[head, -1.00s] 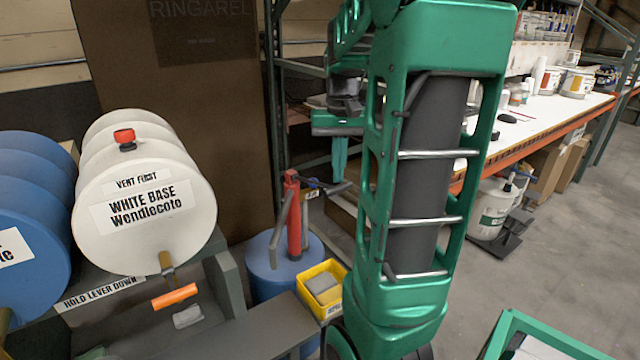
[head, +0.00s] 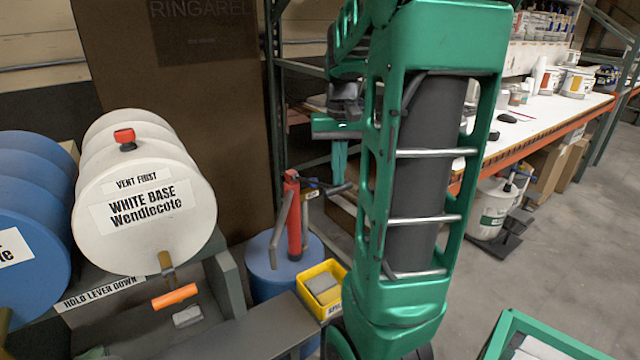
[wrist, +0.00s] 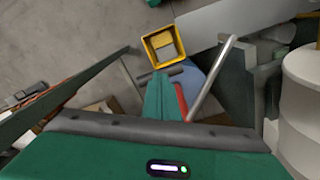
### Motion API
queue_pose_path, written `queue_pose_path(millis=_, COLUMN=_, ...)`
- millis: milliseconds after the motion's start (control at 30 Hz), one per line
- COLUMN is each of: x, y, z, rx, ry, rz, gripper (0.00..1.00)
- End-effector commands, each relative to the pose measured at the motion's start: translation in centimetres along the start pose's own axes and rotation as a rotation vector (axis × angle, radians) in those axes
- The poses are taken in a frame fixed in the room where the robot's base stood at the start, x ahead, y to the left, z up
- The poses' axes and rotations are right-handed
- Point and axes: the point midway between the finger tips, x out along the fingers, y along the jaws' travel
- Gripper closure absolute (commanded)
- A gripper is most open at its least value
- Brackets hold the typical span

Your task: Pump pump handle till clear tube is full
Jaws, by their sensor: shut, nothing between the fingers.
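The red pump (head: 293,215) stands upright on a blue drum (head: 272,275); a strip of its red body shows in the wrist view (wrist: 181,100). A dark bar that looks like the pump handle (head: 340,188) sticks out to the right near the pump's top. My gripper (head: 339,180) points down just over this bar, its green fingers together with nothing between them. In the wrist view my fingertips (wrist: 160,76) lie right by the dark bar (wrist: 176,71); I cannot tell whether they touch it. A grey pipe (head: 281,222) slants down beside the pump. I cannot make out the clear tube's level.
A yellow bin (head: 322,268) with grey contents sits in front of the drum.

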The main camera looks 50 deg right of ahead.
Motion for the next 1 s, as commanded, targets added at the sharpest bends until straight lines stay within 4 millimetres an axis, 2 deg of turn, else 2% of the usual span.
queue_pose_path(millis=1000, x=1.05, y=-0.02, z=-0.03, rx=0.000, ry=0.001, rz=0.000, gripper=1.00)
